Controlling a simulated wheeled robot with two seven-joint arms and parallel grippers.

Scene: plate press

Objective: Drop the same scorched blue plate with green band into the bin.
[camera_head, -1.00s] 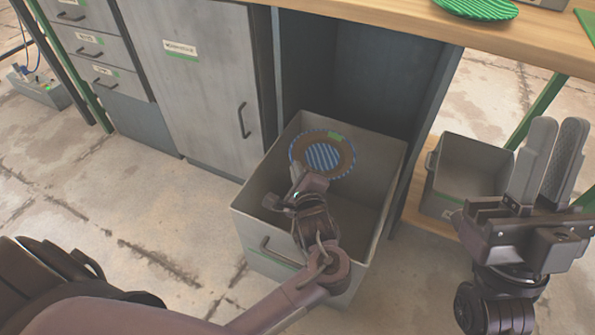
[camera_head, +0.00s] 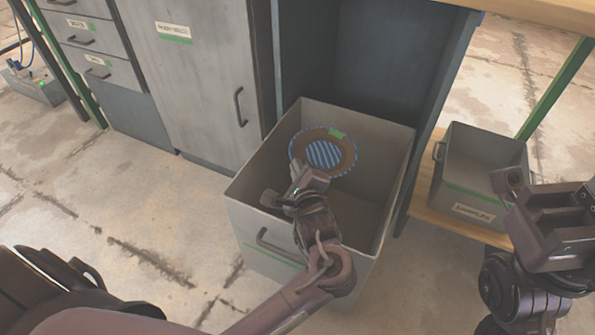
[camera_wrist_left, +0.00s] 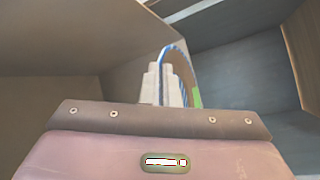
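The blue striped plate (camera_head: 325,154) has a brown scorched ring and a green patch at its rim. It is inside the mouth of the large grey bin (camera_head: 245,215). My left gripper (camera_head: 302,172) reaches into the bin from the front and is shut on the plate's near edge. In the left wrist view the fingers (camera_wrist_left: 165,84) pinch the plate (camera_wrist_left: 178,62), which stands edge-on between them. My right gripper (camera_head: 560,215) is at the right, outside the bin; its fingers do not show clearly.
A smaller grey box (camera_head: 478,165) with a label sits on a low wooden shelf (camera_head: 425,205) at the right. Grey cabinets (camera_head: 205,90) stand behind and left of the bin. A wooden tabletop (camera_head: 545,12) is above. The floor at the left is open.

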